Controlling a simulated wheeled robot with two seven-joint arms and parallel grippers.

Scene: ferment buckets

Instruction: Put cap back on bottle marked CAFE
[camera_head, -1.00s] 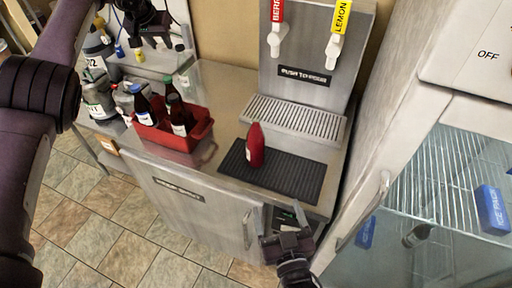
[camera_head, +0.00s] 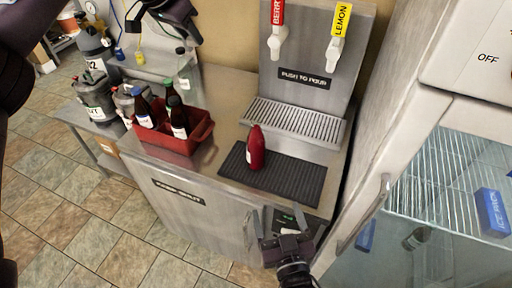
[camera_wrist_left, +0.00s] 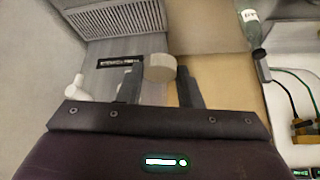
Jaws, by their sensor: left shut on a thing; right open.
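My left gripper (camera_head: 168,30) is high at the top left of the head view, above the back counter. In the left wrist view it (camera_wrist_left: 160,82) is shut on a pale, short round cap (camera_wrist_left: 160,67). Dark bottles with white labels (camera_head: 179,121) stand in a red crate (camera_head: 203,134) on the counter. A red bottle (camera_head: 256,150) stands upright on the black ribbed mat. I cannot read CAFE on any label. My right gripper (camera_head: 280,218) is open and empty at the counter's front edge.
A dispenser with red and yellow taps (camera_head: 336,45) stands behind the black mat (camera_head: 300,177). Grey labelled containers (camera_head: 94,98) stand left of the crate. An open cooler with wire shelves (camera_head: 440,175) is at right. Counter between crate and mat is clear.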

